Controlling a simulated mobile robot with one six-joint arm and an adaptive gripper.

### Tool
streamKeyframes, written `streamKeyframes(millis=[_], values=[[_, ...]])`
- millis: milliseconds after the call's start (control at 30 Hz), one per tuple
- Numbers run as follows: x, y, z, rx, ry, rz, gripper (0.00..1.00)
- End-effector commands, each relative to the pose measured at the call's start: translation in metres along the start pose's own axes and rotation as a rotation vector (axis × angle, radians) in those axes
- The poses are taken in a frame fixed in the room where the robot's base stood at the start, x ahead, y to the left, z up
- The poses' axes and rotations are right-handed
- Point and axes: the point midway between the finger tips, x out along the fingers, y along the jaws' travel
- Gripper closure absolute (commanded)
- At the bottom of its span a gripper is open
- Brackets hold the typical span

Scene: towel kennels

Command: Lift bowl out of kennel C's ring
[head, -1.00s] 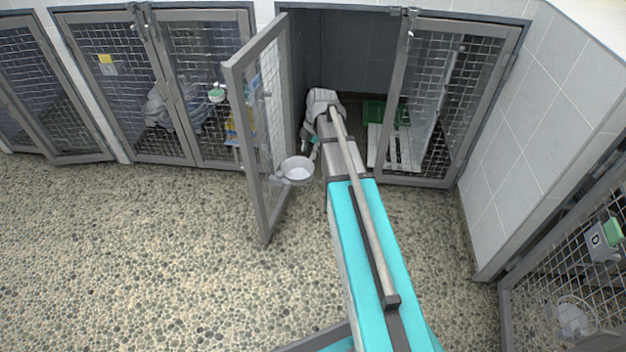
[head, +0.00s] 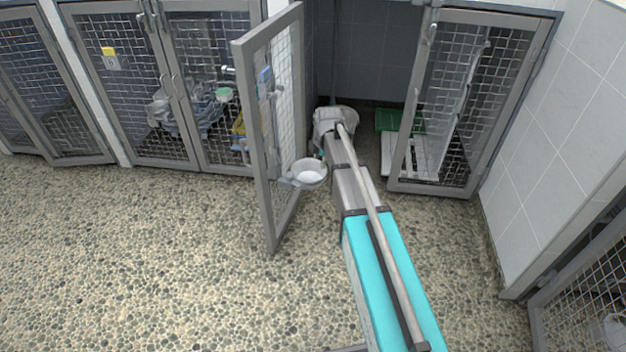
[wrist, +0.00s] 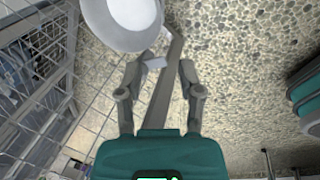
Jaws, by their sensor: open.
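A pale metal bowl (head: 310,170) sits in a ring holder (head: 291,183) on the open mesh door (head: 262,120) of a kennel. The bowl also shows in the wrist view (wrist: 122,18), cut off by the top edge. My gripper (wrist: 158,76) is open and empty in the wrist view, with its two fingers apart and pointing toward the bowl. The bowl lies beyond the fingertips, a little to the left. A small pale bracket and a grey door bar show between and beyond the fingers. In the head view my arm hides most of the gripper.
The opened kennel has a green tray (head: 388,120) and a white slatted board (head: 412,155) inside. Closed kennels line the left, one holding grey-blue towels (head: 185,112). The pebbled floor (head: 130,250) in front is clear.

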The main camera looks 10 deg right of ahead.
Motion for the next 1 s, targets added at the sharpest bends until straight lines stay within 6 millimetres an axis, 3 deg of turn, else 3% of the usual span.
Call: streamKeyframes(millis=[367, 1000], values=[[0.005, 0.001, -0.004, -0.005, 0.002, 0.000, 0.52], [0.054, 0.001, -0.004, -0.006, 0.002, 0.000, 0.52]])
